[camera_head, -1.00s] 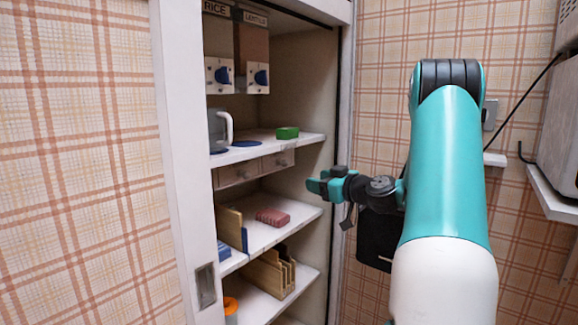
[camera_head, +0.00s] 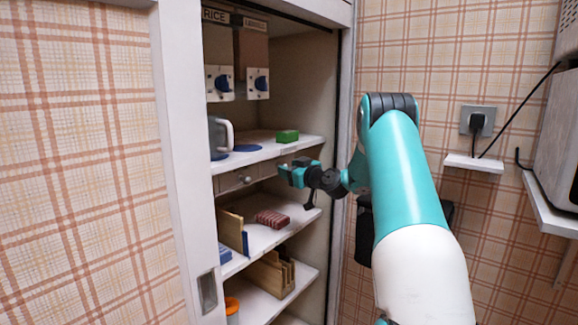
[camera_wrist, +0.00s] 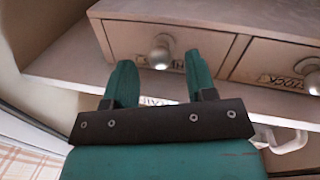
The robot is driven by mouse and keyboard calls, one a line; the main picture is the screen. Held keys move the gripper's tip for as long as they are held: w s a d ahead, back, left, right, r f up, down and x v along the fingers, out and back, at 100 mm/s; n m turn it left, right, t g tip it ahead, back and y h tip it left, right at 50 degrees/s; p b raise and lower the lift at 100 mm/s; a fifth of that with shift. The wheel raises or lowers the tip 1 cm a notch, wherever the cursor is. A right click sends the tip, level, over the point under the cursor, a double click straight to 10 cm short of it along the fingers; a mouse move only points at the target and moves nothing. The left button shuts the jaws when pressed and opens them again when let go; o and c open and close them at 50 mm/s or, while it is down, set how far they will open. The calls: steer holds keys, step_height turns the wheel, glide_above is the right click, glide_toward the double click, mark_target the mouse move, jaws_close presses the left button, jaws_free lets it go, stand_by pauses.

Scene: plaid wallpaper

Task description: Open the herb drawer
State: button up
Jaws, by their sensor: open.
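Two small drawers sit side by side under the cabinet's middle shelf. The labels are partly hidden or unreadable, so I cannot tell which is herbs.
The shelf above holds a grey mug (camera_head: 220,137) and a green block (camera_head: 287,136). The shelf below holds a reddish block (camera_head: 272,219) and upright boards (camera_head: 231,229). The cabinet's right wall stands close to my gripper. A wall outlet with a plug (camera_head: 477,122) is at right.

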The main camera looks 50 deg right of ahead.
steer(key=shift+w, duration=0.6)
